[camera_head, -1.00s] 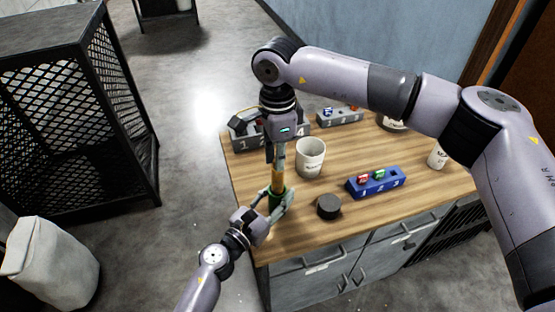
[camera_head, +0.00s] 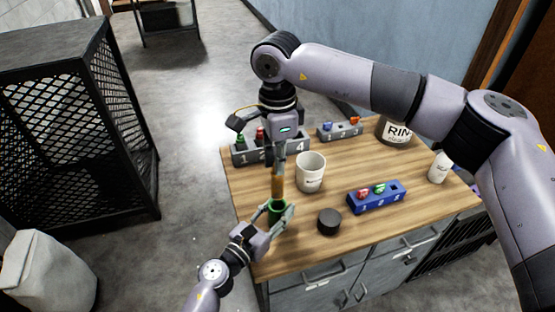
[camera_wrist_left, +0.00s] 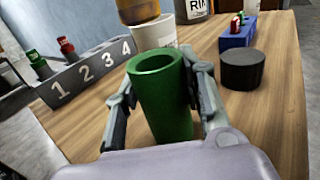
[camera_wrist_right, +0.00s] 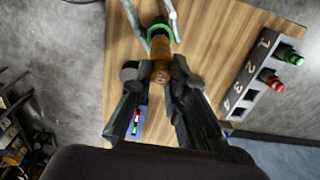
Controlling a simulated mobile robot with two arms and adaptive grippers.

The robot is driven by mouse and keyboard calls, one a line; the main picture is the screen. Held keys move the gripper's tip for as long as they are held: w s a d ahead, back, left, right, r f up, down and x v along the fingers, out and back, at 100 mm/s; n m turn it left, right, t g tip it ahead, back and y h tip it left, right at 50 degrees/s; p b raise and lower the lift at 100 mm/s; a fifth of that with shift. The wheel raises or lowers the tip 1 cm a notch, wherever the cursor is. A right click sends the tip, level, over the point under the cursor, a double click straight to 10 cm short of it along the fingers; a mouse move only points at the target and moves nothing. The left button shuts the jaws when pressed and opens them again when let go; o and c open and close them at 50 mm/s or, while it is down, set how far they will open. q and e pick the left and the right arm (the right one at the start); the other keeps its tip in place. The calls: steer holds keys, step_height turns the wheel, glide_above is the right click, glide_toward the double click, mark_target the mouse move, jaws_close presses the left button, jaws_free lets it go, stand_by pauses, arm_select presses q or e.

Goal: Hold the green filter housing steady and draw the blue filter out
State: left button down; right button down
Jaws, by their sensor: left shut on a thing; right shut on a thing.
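The green filter housing (camera_head: 277,211) is an open-topped tube standing upright near the table's front left; it is large in the left wrist view (camera_wrist_left: 162,100). My left gripper (camera_head: 279,212) is shut around it from the sides. My right gripper (camera_head: 279,165) points down above it, shut on the filter (camera_head: 278,187), which looks amber-brown rather than blue. The filter's lower end (camera_wrist_left: 138,12) is above the housing's open rim, apart from it in the left wrist view. The filter also shows between the fingers in the right wrist view (camera_wrist_right: 161,65).
A white mug (camera_head: 311,172) stands close right of the filter. A black puck (camera_head: 329,221) and a blue rack (camera_head: 377,197) are further right. A grey numbered rack (camera_head: 240,155) and a smaller grey rack (camera_head: 340,130) are behind. Bare wood lies around the housing.

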arm_select(q)
steer(key=c, duration=1)
jaws_free()
steer(key=shift+o, duration=0.2)
